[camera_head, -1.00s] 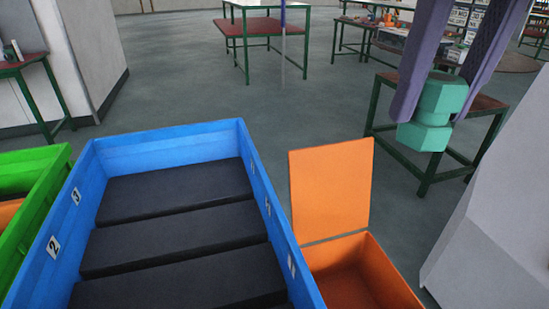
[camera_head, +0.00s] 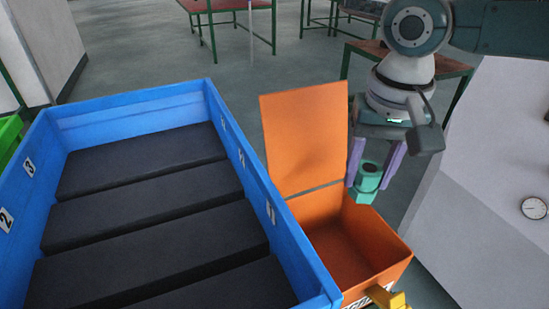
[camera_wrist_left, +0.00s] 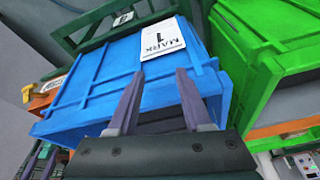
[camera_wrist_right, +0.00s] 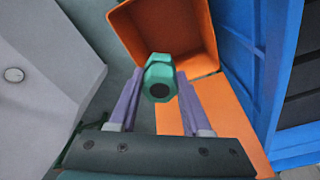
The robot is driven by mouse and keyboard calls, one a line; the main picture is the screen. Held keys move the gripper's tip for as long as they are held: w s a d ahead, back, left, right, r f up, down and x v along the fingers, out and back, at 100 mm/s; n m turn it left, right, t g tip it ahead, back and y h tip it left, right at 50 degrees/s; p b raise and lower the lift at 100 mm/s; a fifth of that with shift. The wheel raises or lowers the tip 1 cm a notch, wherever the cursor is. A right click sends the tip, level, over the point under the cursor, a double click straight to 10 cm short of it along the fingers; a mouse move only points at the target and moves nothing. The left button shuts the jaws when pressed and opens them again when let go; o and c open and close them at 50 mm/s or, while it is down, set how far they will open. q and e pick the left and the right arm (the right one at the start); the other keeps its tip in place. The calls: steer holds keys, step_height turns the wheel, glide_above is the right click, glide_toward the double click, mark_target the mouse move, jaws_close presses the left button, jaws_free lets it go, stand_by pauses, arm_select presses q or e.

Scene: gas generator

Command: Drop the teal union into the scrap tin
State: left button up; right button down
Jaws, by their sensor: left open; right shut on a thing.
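The teal union (camera_head: 368,178) is a hex fitting held between the purple fingers of my right gripper (camera_head: 372,172). My right gripper is shut on it, above the back part of an open orange tin (camera_head: 385,255) with its lid raised. In the right wrist view the union (camera_wrist_right: 159,75) shows end-on, with the orange tin (camera_wrist_right: 205,30) behind it. The tin's inside looks empty where it shows. My left gripper (camera_wrist_left: 158,88) shows only in the left wrist view, open and empty, in front of a blue crate wall.
A large blue crate (camera_head: 150,97) with dark slats and number labels stands left of the tin, close against it. The raised orange lid (camera_head: 305,135) stands at the tin's back. A pale slanted panel with a gauge (camera_head: 534,208) is at the right. A green crate (camera_wrist_left: 265,65) stands beside the blue one.

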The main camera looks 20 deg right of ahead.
mark_target(361, 198)
steer(key=shift+f+b, duration=2.8)
steer(key=shift+b, duration=0.65)
steer(key=shift+r, duration=0.1)
steer(key=shift+c, duration=1.4)
jaws_free()
steer(key=r, duration=0.3)
steer(key=r+p, duration=0.1)
steer(key=r, duration=0.2)
steer(key=s+r+p, duration=0.1)
steer(key=r, duration=0.3)
steer(key=shift+a, duration=0.3)
steer(key=shift+s, duration=0.15)
